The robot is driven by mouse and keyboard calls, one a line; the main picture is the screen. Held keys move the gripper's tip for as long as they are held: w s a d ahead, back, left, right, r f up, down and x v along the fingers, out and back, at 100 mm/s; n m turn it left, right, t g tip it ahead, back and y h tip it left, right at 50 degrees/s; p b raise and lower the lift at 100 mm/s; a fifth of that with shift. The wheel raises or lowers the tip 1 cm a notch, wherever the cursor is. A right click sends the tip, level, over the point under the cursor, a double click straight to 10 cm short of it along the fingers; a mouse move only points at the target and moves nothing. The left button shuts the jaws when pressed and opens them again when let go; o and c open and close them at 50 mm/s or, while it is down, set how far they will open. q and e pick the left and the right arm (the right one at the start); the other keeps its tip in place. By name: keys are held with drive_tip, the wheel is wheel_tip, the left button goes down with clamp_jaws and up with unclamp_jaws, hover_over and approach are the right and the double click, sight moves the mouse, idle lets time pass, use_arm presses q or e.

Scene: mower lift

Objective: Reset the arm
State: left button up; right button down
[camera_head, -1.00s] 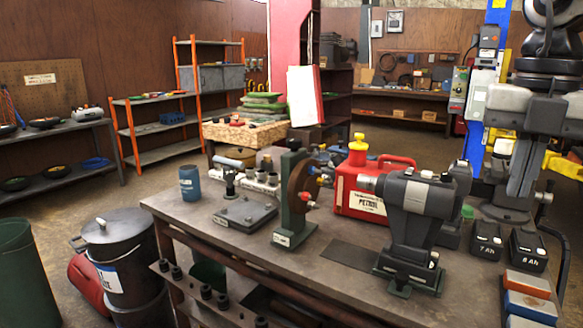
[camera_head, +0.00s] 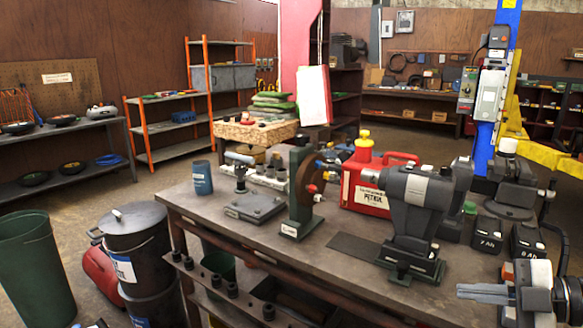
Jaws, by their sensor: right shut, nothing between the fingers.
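My right gripper (camera_head: 481,293) is low at the right edge of the view, pointing left. Its fingers are shut and hold nothing. It is over or beside the near right end of the workbench (camera_head: 345,268), to the right of the black and grey machine (camera_head: 411,205); its exact height above the bench cannot be told. The rest of my right arm runs out of the picture at the right. My left gripper is not clearly seen.
A red petrol can (camera_head: 365,190), a green stand with a dark wheel (camera_head: 301,190) and two batteries (camera_head: 487,238) stand on the bench. A lidded black bin (camera_head: 137,245) and a green bin (camera_head: 36,268) are on the floor at left. A blue post (camera_head: 505,60) rises behind.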

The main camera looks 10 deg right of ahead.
drive_tip(key=s+a+f+m+t+h, duration=0.2)
drive_tip(key=s+f+m+t+h, duration=0.15)
drive_tip(key=f+m, duration=0.45)
drive_tip(key=s+a+f+m+t+h, duration=0.2)
drive_tip(key=f+m+h, duration=0.25)
drive_tip(key=f, duration=0.65)
drive_tip(key=s+a+f+m+g, duration=0.2)
drive_tip(key=s+a+f+m, duration=0.1)
drive_tip(key=a, duration=0.4)
drive_tip(key=s+a+f+m+g+h, duration=0.1)
drive_tip(key=s+a+f+m+g, duration=0.1)
drive_tip(key=s+a+f, duration=0.3)
drive_tip(key=shift+s+a+f+m, duration=0.25)
drive_tip(key=shift+a+f+m, duration=0.55)
drive_tip(key=shift+a, duration=0.4)
drive_tip(key=shift+g, duration=0.25)
